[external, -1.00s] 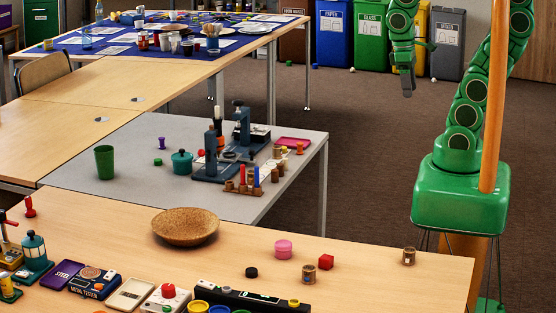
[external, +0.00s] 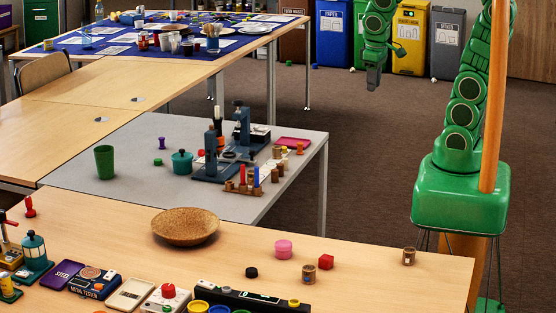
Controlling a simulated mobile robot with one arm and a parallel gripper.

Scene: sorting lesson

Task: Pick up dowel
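I cannot tell for certain which piece is the dowel. Two short brown cylinders stand on the front wooden table: one (external: 310,274) beside a red cube, another (external: 409,257) near the right edge. More short brown cylinders (external: 277,174) stand on the grey table by a small rack (external: 243,187) with red and blue upright pegs. My gripper (external: 374,80) hangs pointing down in the air, beyond the tables in the picture and apart from all of these pieces. Its fingers are too small to tell open from shut. No held object is visible.
A blue-grey press (external: 243,137) stands on the grey table. Bins line the back; the floor between is mostly clear.

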